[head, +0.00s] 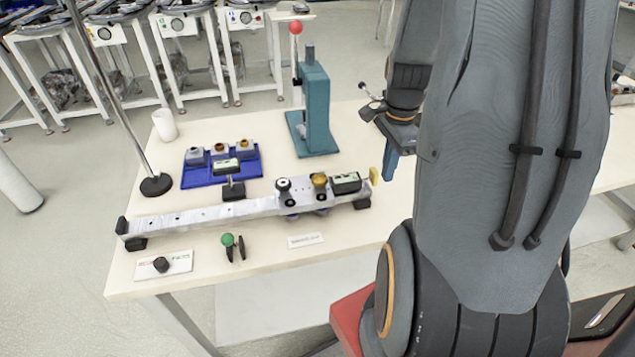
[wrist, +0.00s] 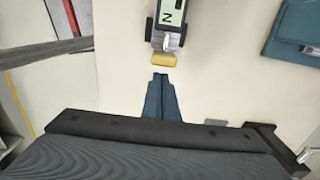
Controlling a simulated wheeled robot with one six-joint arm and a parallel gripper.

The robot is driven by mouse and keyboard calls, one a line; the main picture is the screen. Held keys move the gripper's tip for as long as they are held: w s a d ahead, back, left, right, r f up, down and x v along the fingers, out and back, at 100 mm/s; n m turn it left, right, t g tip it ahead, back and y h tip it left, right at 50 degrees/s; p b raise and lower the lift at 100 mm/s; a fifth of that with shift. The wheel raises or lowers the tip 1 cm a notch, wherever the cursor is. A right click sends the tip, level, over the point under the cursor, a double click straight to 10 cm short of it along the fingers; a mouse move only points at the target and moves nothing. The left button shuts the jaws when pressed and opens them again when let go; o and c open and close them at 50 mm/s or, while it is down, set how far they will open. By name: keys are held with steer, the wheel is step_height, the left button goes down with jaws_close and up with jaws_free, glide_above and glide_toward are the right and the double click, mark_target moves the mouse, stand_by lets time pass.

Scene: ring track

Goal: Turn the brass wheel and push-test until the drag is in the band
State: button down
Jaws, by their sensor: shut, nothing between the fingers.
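A silver rail (head: 200,217) lies across the table with a carriage near its right end. The carriage carries a brass wheel (head: 319,180), a black-and-white knob (head: 283,185) to its left and a force gauge (head: 346,182) to its right. A yellow pad (head: 374,174) sits at the gauge's right end. In the wrist view the pad (wrist: 163,60) is just ahead of my gripper (wrist: 160,77), with a small gap between them. My gripper's blue fingers (head: 389,168) are shut and empty. The gauge (wrist: 170,14) shows an "N"; its reading is not legible. The brass wheel is outside the wrist view.
A teal press (head: 318,110) with a red ball lever stands behind the rail. A blue tray (head: 240,172) holds small parts. A lamp post, a white cup (head: 165,124), a green-topped tool (head: 228,241) and a card with a black knob (head: 162,264) are around the rail.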

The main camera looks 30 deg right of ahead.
steer(key=shift+w+a, duration=0.15)
steer(key=shift+a, duration=0.5)
